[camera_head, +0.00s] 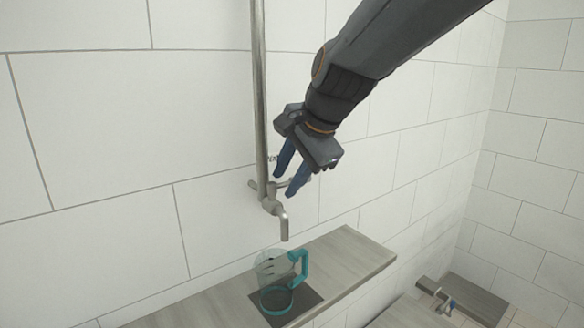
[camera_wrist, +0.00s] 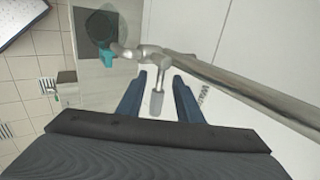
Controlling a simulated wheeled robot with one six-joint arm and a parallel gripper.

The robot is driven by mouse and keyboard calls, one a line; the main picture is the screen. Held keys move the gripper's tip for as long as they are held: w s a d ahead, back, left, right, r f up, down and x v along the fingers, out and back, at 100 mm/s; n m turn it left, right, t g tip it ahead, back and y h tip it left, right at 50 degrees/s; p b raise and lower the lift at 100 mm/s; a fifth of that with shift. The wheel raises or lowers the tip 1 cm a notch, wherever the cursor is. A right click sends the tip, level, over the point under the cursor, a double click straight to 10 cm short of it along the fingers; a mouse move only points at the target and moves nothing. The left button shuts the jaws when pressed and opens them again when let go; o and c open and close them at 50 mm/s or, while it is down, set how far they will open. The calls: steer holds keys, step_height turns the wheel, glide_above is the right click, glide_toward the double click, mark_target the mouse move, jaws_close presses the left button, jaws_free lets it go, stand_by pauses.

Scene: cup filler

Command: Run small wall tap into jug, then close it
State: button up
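The small wall tap (camera_head: 272,203) is metal, at the foot of a vertical pipe, with its spout pointing down. No water stream shows. My gripper (camera_head: 285,182) is open at the tap, pointing down. In the wrist view its two blue fingers (camera_wrist: 160,78) lie on either side of the tap's grey lever (camera_wrist: 157,103), with gaps showing. The jug (camera_wrist: 101,27) is partly hidden by the tap there.
The vertical pipe (camera_head: 259,90) runs up the tiled wall just left of my gripper. The grey shelf (camera_head: 345,250) has free room right of the jug. Another small tap with a blue part (camera_head: 448,306) is low at the right.

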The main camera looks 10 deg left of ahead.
steer(key=shift+c, duration=0.2)
jaws_close()
stand_by(0.4)
